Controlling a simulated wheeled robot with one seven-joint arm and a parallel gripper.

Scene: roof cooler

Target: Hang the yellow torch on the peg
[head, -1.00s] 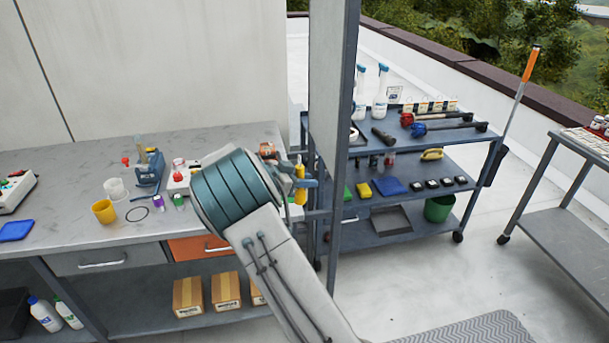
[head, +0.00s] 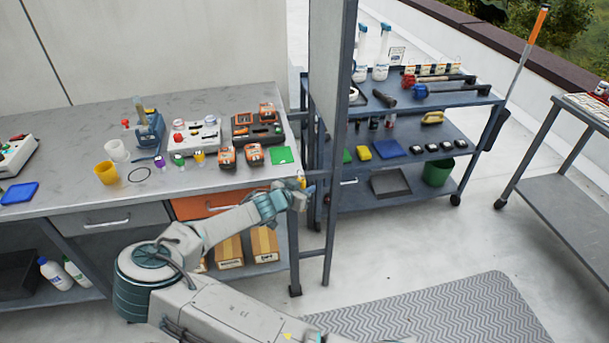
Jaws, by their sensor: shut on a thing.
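My gripper (head: 304,190) is at the end of my arm, beside the bench's right end and close to the upright panel (head: 332,85). It is shut on the yellow torch (head: 302,182), of which only a small yellow part shows above the fingers. The torch's tilt and full outline are too small to tell. I cannot make out the peg. The panel is seen almost edge-on, so most of its face is hidden. I cannot tell whether the torch touches anything besides the gripper.
The workbench (head: 70,200) on the left holds orange-black devices (head: 227,157), a green pad (head: 281,155) and a yellow cup (head: 106,173). A blue-grey cart (head: 470,155) with bottles and tools stands behind the panel. Open floor and a grey mat (head: 430,320) lie in front.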

